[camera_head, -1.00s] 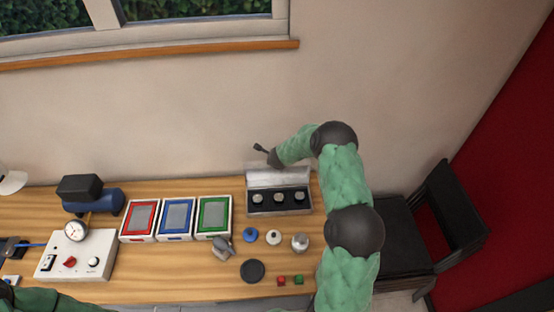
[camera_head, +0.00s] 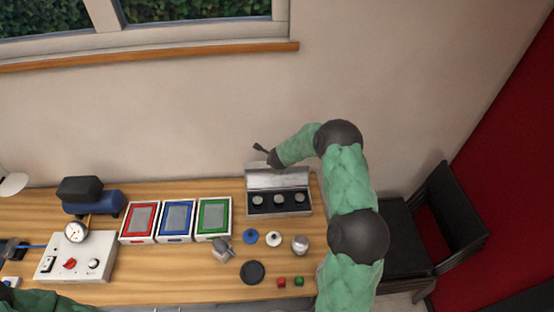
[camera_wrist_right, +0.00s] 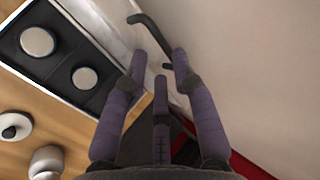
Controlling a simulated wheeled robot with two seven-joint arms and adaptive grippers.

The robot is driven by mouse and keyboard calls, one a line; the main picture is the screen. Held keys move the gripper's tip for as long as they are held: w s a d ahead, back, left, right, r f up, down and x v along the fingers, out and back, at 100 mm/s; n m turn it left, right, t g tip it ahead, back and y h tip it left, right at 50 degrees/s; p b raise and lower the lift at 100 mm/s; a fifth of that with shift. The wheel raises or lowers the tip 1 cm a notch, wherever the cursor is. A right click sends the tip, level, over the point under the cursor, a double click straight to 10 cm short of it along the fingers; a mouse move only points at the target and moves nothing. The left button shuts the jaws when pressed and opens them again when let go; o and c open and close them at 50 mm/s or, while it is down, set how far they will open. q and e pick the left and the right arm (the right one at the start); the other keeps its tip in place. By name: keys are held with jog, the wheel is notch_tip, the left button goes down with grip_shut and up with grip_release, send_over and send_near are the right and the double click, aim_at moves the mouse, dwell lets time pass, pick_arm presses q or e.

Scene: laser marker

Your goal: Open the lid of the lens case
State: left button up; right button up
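The lens case (camera_head: 280,212) is a grey box at the back right of the table. Its lid (camera_head: 277,179) is raised at the rear, and three round lenses (camera_head: 278,199) show in the dark insert. In the right wrist view the case insert (camera_wrist_right: 62,58) is at upper left, with two lenses showing. My right gripper (camera_head: 264,155) is behind and above the lid, near its upper edge. Its fingers (camera_wrist_right: 160,62) are spread with a gap between them, and nothing is visibly held. Whether a finger touches the lid is unclear. My left gripper is out of view.
Red, blue and green framed boxes (camera_head: 176,220) stand left of the case. A grey device (camera_head: 222,247), small round parts (camera_head: 274,238) and a black disc (camera_head: 252,272) are in front. The wall (camera_head: 200,120) is close behind. A black chair (camera_head: 440,225) stands right.

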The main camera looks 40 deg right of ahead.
jog(key=v, duration=1)
jog(key=shift+a, duration=0.1)
dwell(0.3)
